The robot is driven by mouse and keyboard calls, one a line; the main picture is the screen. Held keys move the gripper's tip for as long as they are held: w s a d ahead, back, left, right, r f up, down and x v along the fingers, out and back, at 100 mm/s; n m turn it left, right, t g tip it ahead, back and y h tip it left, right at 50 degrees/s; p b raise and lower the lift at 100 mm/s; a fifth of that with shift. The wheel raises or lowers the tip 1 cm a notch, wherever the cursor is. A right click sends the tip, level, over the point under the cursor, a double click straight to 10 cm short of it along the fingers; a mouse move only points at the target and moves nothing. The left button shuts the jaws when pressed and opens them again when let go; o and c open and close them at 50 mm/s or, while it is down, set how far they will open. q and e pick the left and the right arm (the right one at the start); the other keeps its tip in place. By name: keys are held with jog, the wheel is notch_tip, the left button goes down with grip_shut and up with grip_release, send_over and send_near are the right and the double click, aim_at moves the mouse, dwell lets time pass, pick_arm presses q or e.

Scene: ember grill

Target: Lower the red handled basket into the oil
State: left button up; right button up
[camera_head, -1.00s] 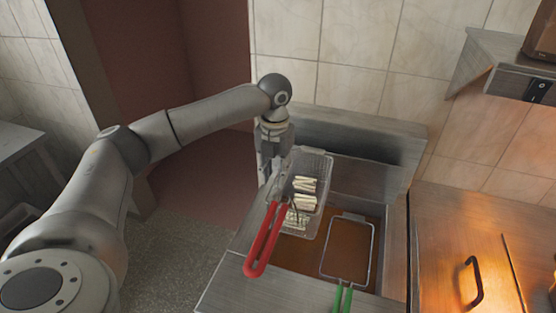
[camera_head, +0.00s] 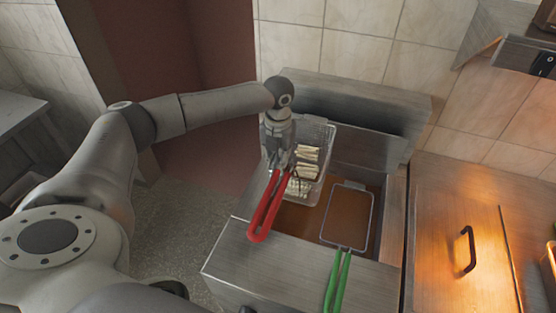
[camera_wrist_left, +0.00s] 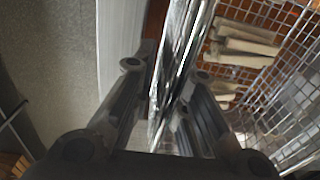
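The red handled basket (camera_head: 318,140) is a wire basket holding pale fries (camera_head: 306,155). It sits at the left of the fryer, raised above the brown oil (camera_head: 296,218). Its red handle (camera_head: 268,205) points toward the front left. My left gripper (camera_head: 280,160) is at the handle's metal end, beside the basket. In the wrist view its fingers (camera_wrist_left: 166,72) stand on either side of the shiny metal shaft (camera_wrist_left: 178,65), with a slim gap at the left finger, so it looks open. Fries (camera_wrist_left: 245,40) show right of it. My right gripper is not in view.
A green handled basket (camera_head: 347,216) sits low in the oil to the right, its handle (camera_head: 338,280) over the front ledge. The fryer's steel backsplash (camera_head: 350,110) rises behind. A lidded steel counter (camera_head: 440,240) stands at right. Floor (camera_head: 195,215) is open at left.

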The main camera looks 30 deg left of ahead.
pick_arm(q)
grip_shut()
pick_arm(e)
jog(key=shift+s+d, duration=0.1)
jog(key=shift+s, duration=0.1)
pick_arm(q)
jog(key=shift+o, duration=2.3)
grip_release()
jog(key=shift+o, duration=0.3)
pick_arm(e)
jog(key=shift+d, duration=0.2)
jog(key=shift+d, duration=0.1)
pick_arm(q)
notch_tip(320, 180, up, 12)
jog(key=shift+r, duration=0.1)
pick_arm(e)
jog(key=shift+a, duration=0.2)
pick_arm(q)
jog(key=shift+s, duration=0.1)
